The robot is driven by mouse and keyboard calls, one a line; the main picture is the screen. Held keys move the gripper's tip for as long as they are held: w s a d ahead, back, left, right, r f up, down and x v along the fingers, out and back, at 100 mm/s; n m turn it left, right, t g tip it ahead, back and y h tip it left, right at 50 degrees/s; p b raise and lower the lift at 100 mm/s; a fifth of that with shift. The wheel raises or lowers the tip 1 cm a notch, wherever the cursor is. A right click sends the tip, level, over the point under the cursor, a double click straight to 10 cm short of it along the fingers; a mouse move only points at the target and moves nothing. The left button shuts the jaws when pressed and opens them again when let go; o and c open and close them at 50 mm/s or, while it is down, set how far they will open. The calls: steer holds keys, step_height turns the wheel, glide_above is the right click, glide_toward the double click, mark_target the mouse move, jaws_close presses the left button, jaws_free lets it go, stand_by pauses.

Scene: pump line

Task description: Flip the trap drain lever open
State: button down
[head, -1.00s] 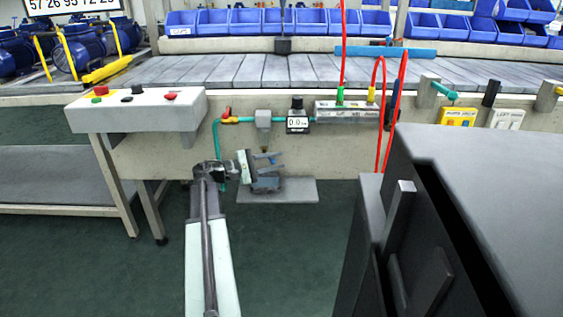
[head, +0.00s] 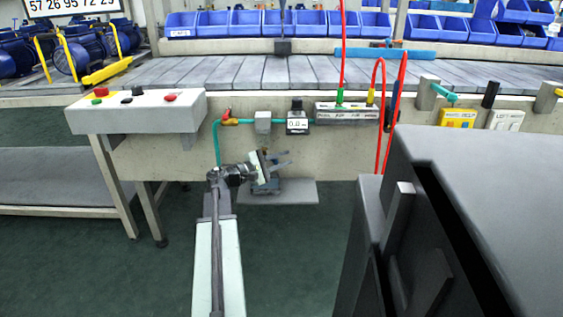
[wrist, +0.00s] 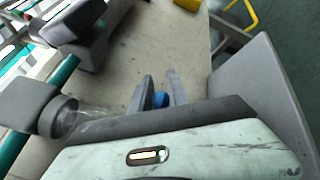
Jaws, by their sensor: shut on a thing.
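My gripper (head: 285,160) is low in front of the bench's pale front panel, above a grey plate (head: 300,196). In the wrist view its two fingers (wrist: 160,90) are close together with a small blue piece (wrist: 160,100) between them. The blue piece appears to be the drain lever, and the fingers are shut on it. Most of it is hidden by the fingers and gripper body. A grey block with a clear bowl (wrist: 65,117) is at the left of the wrist view. The lever's angle cannot be told.
A teal pipe (head: 217,150) runs up to a red-handled valve (head: 228,116). A grey box (head: 263,122), a gauge (head: 297,122) and a manifold (head: 345,113) with red hoses sit on the panel. A control box (head: 140,110) is at left. A large dark body fills the right foreground.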

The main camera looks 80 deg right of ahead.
steer(key=shift+d+n+t+h, duration=0.1)
steer(key=shift+n+t+h, duration=0.2)
steer(key=c, duration=1.6)
jaws_free()
steer(key=shift+f, duration=0.1)
steer(key=shift+o, duration=0.2)
steer(key=v, duration=0.7)
steer(key=shift+w+a, duration=0.25)
steer(key=shift+w, duration=0.05)
steer(key=shift+w, duration=0.1)
